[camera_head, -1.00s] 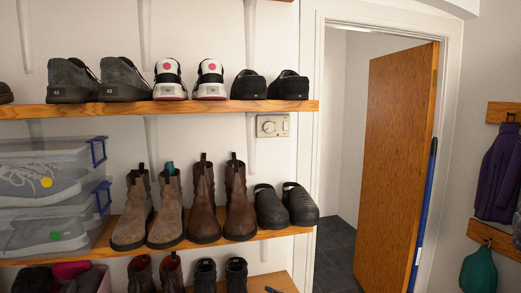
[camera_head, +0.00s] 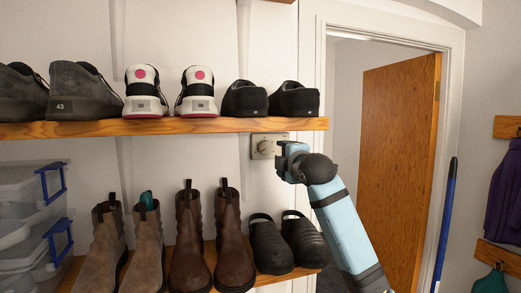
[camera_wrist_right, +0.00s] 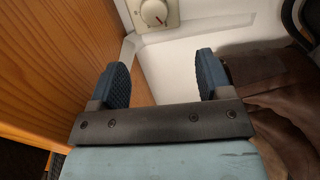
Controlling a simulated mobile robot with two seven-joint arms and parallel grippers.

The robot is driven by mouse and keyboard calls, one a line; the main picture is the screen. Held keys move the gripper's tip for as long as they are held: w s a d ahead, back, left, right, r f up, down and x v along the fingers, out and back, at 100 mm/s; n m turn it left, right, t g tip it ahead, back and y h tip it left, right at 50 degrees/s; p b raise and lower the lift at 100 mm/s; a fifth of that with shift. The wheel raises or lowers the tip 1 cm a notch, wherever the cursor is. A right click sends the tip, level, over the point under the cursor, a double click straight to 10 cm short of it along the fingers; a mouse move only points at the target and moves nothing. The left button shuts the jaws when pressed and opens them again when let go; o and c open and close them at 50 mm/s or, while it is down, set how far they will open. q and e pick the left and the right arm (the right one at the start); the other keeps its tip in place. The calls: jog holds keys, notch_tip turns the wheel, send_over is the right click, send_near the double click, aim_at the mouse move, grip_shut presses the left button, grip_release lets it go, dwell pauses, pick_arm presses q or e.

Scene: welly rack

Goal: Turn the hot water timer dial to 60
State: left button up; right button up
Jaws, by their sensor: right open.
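The hot water timer is a cream wall plate (camera_head: 257,153) with a round dial (camera_head: 264,147), just below the upper shelf. The dial (camera_wrist_right: 153,11) also shows at the top edge of the right wrist view, cut off, with a small red mark on it. My right gripper (camera_head: 283,161) comes in from the lower right and partly covers the plate's right side. In the right wrist view, my right gripper (camera_wrist_right: 161,73) is open and empty, its blue pads apart and short of the dial. The dial's numbers are too small to read. My left gripper is not in view.
The upper wooden shelf (camera_head: 190,126) holds trainers and dark shoes above the timer. Below it stand brown boots (camera_head: 228,230) and black clogs (camera_head: 270,248); a brown boot (camera_wrist_right: 275,75) is close beside the right finger. A wooden door (camera_head: 400,150) stands open at right.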

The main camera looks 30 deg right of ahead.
aim_at(266, 148)
jog(key=p+x, duration=0.1)
jog(key=x, duration=0.3)
jog(key=p+x, duration=0.1)
jog(key=x, duration=0.3)
jog(key=r+p+x, duration=0.1)
jog(key=p+x, duration=0.1)
jog(key=x, duration=0.1)
jog(key=shift+w+d, duration=0.2)
jog(key=shift+w, duration=0.2)
jog(key=shift+w+d, duration=0.1)
jog(key=shift+w, duration=0.4)
jog(key=shift+w+f, duration=0.1)
jog(key=shift+w, duration=0.05)
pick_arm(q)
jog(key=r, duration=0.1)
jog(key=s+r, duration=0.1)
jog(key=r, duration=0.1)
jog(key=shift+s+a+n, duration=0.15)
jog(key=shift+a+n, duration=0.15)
pick_arm(e)
jog(key=c, duration=0.9)
